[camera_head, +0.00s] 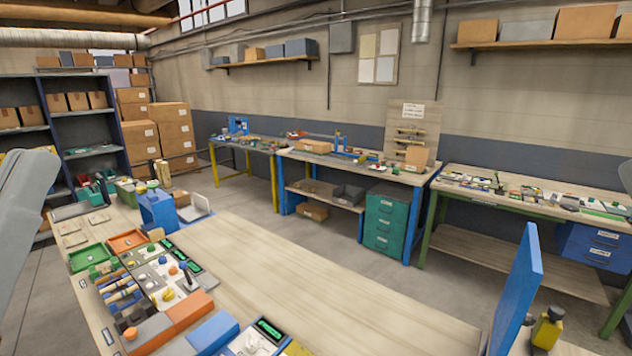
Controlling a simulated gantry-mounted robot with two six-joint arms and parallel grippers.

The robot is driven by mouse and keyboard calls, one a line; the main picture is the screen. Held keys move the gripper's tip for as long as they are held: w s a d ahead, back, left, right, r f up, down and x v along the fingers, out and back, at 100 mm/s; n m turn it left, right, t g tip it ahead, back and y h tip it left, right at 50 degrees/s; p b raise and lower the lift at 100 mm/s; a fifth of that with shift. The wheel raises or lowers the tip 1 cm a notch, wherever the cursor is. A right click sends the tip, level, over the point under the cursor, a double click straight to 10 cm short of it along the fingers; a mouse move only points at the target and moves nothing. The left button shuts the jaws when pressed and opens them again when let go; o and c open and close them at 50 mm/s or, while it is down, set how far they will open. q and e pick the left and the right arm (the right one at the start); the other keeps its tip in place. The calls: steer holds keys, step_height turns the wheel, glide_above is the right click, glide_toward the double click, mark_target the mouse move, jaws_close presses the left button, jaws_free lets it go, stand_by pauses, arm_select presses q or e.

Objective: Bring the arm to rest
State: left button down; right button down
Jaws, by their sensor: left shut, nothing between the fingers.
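The grey left arm rises along the left edge of the head view. A small grey piece of my right arm shows at the right edge, and the right gripper is not in view.
On the worktable's left side are a green tray (92,257), an orange tray (128,241), a blue block (212,333) and many small parts. A blue upright panel (515,290) stands at right. The table's middle is bare. Other benches stand behind.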

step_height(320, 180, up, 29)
steer(key=p, duration=2.6)
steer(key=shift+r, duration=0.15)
